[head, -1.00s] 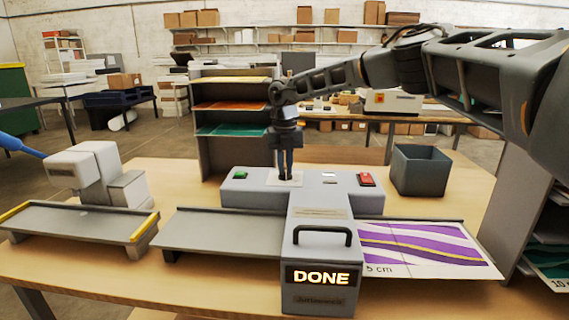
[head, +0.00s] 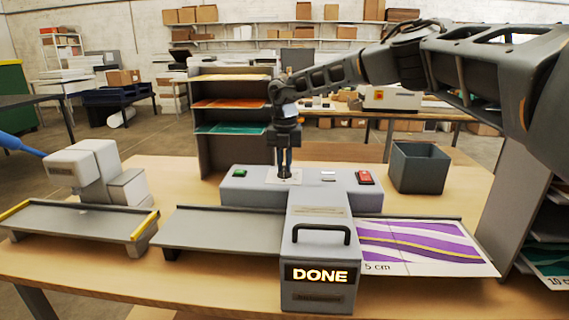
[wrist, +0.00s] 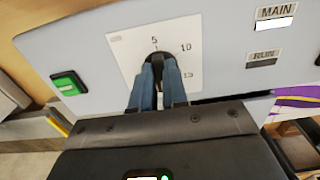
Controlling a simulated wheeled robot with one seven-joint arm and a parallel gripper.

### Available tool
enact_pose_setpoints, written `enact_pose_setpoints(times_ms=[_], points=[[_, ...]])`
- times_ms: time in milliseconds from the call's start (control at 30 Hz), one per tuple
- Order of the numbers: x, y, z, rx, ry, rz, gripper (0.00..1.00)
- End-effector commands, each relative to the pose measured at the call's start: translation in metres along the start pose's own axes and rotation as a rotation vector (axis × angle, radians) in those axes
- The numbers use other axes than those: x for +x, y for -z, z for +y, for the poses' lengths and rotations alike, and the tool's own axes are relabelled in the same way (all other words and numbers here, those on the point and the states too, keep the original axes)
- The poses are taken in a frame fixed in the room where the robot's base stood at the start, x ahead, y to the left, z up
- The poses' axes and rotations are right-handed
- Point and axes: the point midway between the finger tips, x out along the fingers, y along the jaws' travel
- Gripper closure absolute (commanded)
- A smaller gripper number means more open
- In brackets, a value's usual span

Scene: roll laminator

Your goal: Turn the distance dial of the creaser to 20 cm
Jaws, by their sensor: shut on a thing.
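The creaser (head: 252,198) is the grey machine in the middle of the table, with a "DONE" display (head: 320,275) lit on its front. Its distance dial (wrist: 155,58) is a black knob on a white scale plate (wrist: 120,48). The plate shows 5 above the knob, 10 to its upper right and a number like 15 lower right; the rest is hidden by my fingers. My gripper (head: 284,172) points down at the dial, and its two blue-grey fingers are closed on the knob in the wrist view (wrist: 160,68). The knob's pointer is not clear.
A green button (head: 239,173) and a red switch (head: 364,177) flank the dial. A purple-striped sheet marked "5 cm" (head: 425,245) lies on the right outfeed. A dark open bin (head: 420,168) stands behind right. A smaller grey machine (head: 85,170) stands at the left.

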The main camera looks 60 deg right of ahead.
Motion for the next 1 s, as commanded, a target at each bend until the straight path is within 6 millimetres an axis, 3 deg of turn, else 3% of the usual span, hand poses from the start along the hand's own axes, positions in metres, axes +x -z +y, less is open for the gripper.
enact_pose_setpoints(times_ms=[300, 633, 1000], points=[[0.0, 0.0, 0.0, 0.001, 0.0, 0.0, 0.61], [-0.007, 0.0, 0.0, 0.001, -0.001, -0.001, 0.61], [-0.062, -0.001, 0.0, 0.001, -0.001, -0.003, 0.61]])
